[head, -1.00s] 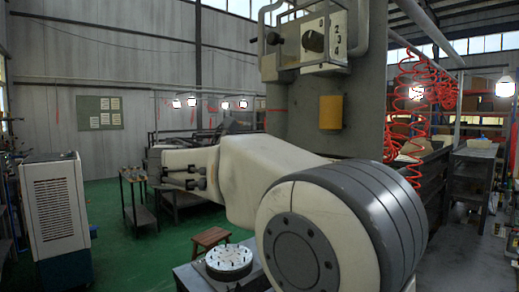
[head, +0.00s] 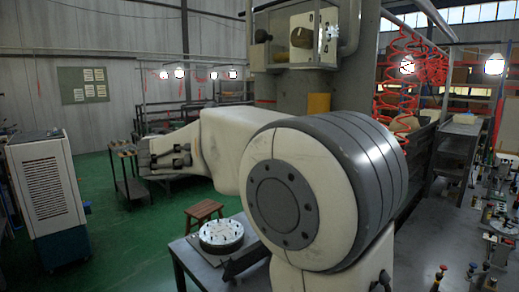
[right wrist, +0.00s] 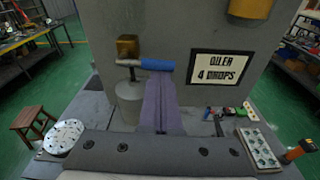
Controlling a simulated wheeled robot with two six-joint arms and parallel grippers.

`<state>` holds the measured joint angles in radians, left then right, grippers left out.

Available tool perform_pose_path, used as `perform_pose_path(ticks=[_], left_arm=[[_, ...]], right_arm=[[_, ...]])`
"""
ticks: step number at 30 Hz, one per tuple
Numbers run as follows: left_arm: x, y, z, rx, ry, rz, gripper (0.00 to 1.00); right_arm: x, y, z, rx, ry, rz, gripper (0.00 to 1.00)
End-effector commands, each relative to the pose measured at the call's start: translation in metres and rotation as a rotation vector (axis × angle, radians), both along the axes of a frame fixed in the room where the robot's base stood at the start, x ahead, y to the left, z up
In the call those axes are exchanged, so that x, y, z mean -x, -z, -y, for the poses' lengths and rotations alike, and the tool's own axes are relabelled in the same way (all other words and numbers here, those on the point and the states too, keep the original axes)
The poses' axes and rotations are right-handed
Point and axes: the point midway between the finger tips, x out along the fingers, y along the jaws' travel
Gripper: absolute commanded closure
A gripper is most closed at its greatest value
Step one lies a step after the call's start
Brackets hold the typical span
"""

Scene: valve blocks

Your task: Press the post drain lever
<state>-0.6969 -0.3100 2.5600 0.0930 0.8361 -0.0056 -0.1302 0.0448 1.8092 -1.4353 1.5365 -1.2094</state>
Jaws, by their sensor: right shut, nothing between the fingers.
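A lever with a blue grip (right wrist: 157,64) sticks out sideways from a brass valve body (right wrist: 128,47) on the grey post (right wrist: 200,25) in the right wrist view. My right gripper (right wrist: 160,82) is shut and empty. Its fingertips show just below the blue grip in the picture; I cannot tell if they touch it. In the head view the post (head: 375,75) stands behind my large arm, which hides the lever. My left gripper is not in view.
A black-and-white "OILER 4 DROPS" sign (right wrist: 221,67) is on the post. A grey cylinder (right wrist: 128,103) is below the valve. A round white-topped disc (head: 221,235) sits on the table, with a wooden stool (head: 204,212) beyond. A perforated block (right wrist: 259,148) lies at right.

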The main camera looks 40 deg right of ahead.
Motion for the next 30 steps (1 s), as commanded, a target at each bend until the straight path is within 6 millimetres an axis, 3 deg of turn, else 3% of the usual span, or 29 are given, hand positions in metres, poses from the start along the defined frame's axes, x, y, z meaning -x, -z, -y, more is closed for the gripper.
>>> perform_pose_path(ticks=[13,20,30], left_arm=[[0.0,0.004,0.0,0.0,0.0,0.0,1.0],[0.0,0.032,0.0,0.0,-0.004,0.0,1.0],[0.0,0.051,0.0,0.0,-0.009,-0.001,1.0]], right_arm=[[0.0,0.005,0.0,0.0,0.0,0.001,1.0],[-0.005,0.046,0.004,0.002,-0.003,-0.002,1.0],[0.004,0.032,-0.069,-0.001,-0.01,0.003,1.0]])
